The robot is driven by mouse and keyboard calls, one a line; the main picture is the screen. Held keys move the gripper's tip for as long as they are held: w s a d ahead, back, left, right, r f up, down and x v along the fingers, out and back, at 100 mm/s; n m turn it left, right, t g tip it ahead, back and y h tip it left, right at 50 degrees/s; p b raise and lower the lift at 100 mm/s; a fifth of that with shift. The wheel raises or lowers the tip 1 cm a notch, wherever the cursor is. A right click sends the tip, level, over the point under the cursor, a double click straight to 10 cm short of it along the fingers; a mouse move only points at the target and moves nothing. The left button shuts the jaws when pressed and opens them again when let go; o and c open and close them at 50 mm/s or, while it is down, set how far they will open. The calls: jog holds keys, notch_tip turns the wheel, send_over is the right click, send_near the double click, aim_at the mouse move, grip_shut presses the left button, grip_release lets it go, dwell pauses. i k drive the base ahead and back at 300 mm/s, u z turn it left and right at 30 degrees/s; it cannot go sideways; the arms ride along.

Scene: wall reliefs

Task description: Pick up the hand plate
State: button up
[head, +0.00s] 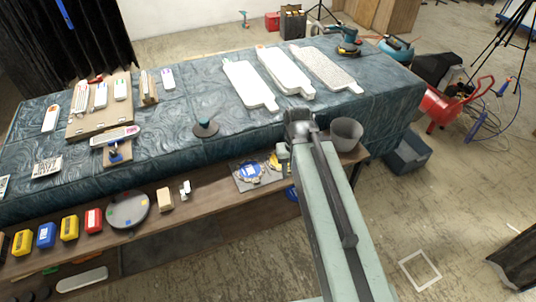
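Several white paddle-shaped plates with short handles lie on the blue-green patterned table cover: a left one (243,80), a middle one (280,68) and a right one (322,64). A small dark round pad with a teal knob (205,129) sits alone near the front of the cover. I cannot tell which of these is the hand plate. My arm reaches up from the bottom right, and its bent end is near the table's front edge. My gripper (283,154) seems to be just below that bend, apart from the plates. Its fingers are too small and hidden to read.
A wooden shelf (225,205) along the front holds small colored boxes, a round grey plate (128,209) and a blue-labelled item (250,171). A grey bucket (346,134) stands right of my arm. Boards with labelled plates (100,108) fill the left. The cover's middle is mostly clear.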

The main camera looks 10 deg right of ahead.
aim_at(205, 128)
jog(key=k, duration=0.65)
jog(key=u, duration=0.5)
jog(key=i, duration=1)
jog(key=u, duration=1.05)
jog(key=i, duration=1.2)
jog(key=u, duration=0.15)
